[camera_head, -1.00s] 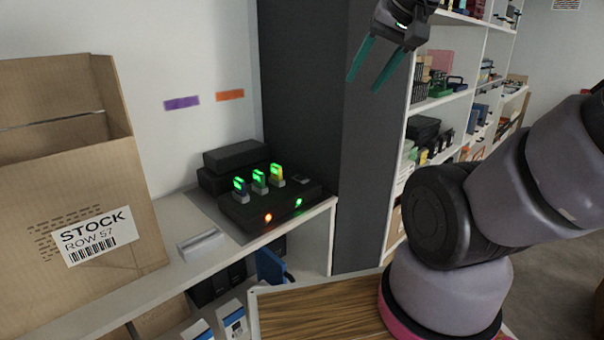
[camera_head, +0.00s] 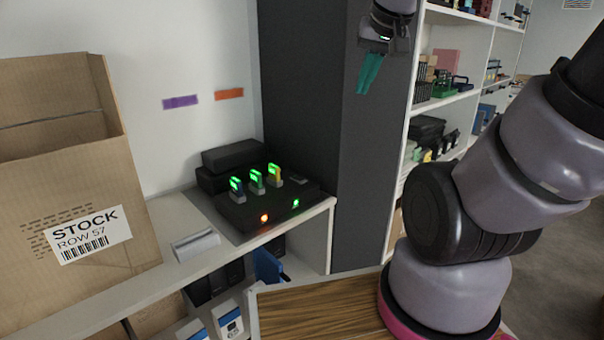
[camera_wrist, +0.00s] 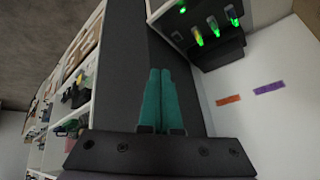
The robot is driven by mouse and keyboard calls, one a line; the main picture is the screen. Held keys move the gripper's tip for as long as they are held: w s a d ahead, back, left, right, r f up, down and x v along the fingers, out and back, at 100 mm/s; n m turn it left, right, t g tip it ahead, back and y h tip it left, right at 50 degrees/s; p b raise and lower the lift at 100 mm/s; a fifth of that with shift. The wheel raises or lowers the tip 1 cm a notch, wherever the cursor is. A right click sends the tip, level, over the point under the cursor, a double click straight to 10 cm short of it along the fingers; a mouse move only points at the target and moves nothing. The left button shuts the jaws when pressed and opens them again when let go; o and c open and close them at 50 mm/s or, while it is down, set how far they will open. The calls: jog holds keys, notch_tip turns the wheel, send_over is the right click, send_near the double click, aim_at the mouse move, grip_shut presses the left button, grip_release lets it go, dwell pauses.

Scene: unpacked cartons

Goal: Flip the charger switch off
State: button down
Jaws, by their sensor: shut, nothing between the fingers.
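The black charger (camera_head: 258,212) sits on the white shelf, with several upright green-lit units in its top and a red and a green light on its front. A small dark piece (camera_head: 298,179) at its right end may be the switch; its position is too small to tell. My gripper (camera_head: 367,88) is shut and empty, its teal fingers pointing down, in front of the dark grey pillar, above and to the right of the charger. In the wrist view the fingers (camera_wrist: 160,100) lie together, and the charger (camera_wrist: 178,22) shows at the top, partly cut off.
A STOCK carton (camera_head: 75,180) stands on the shelf (camera_head: 150,275) at the left. Black boxes (camera_head: 232,160) lie behind the charger. The dark pillar (camera_head: 300,90) rises right beside it. A wooden surface (camera_head: 320,308) is in front; stocked shelves stand at right.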

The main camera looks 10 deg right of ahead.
jog(key=w+d+f+n+h, duration=0.2)
jog(key=w+f+n, duration=0.2)
jog(key=w+f, duration=0.65)
jog(key=w+a+f+n+y, duration=0.5)
jog(key=w+f, duration=0.4)
jog(key=w, duration=0.2)
jog(key=shift+a+f+y, duration=0.25)
jog(key=shift+a+y, duration=0.05)
jog(key=shift+w+f, duration=0.1)
jog(key=shift+w, duration=0.05)
send_over(298, 177)
jog(key=s, duration=0.2)
jog(key=f, duration=0.8)
jog(key=shift+w+d, duration=0.1)
jog(key=shift+d, duration=0.25)
jog(key=f, duration=0.3)
jog(key=shift+s+d+f, duration=0.1)
jog(key=shift+s+d, duration=0.1)
jog(key=shift+s, duration=0.05)
jog(key=shift+f, duration=0.25)
